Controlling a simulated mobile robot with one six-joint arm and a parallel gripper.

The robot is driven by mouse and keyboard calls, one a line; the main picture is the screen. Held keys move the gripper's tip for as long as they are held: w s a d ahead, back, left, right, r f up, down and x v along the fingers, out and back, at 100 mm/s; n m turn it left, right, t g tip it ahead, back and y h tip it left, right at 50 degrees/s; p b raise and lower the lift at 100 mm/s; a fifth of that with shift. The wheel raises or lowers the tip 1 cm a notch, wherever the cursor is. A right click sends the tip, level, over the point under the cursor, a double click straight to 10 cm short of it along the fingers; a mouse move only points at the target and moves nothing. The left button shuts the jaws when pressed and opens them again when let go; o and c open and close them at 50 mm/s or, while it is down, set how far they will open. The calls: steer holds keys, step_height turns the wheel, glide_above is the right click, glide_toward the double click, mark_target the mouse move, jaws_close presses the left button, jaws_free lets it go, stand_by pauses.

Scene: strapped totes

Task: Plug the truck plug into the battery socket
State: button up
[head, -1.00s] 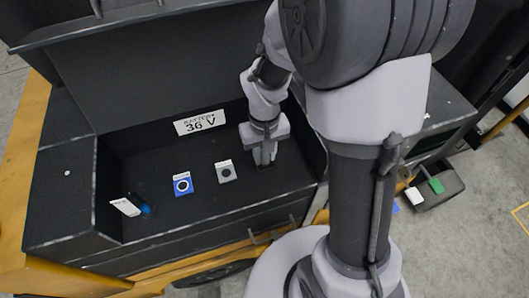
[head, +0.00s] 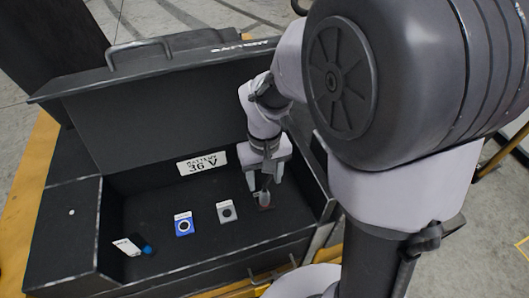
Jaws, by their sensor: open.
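Inside the open battery box sit a blue socket block (head: 184,225) and a grey socket block (head: 226,211), each with a dark round opening and a small white tag. Right of them, a small greyish rounded piece (head: 264,198) stands over something dark red at the box floor; it may be the plug, but it is too small to tell whether it is seated. My gripper (head: 266,188) points down there, its fingers apart on either side of that piece. A dark piece with a blue end (head: 144,246) and a white tag lies at the left of the floor.
The box (head: 70,225) has a raised lid with a handle (head: 140,48) behind. A white "BATTERY 36 V" label (head: 202,163) is on the back wall. The right side wall is close to my gripper. The front middle floor is clear.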

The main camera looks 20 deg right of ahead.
step_height(320, 180, up, 9)
steer(key=p, duration=0.2)
steer(key=shift+f, duration=0.1)
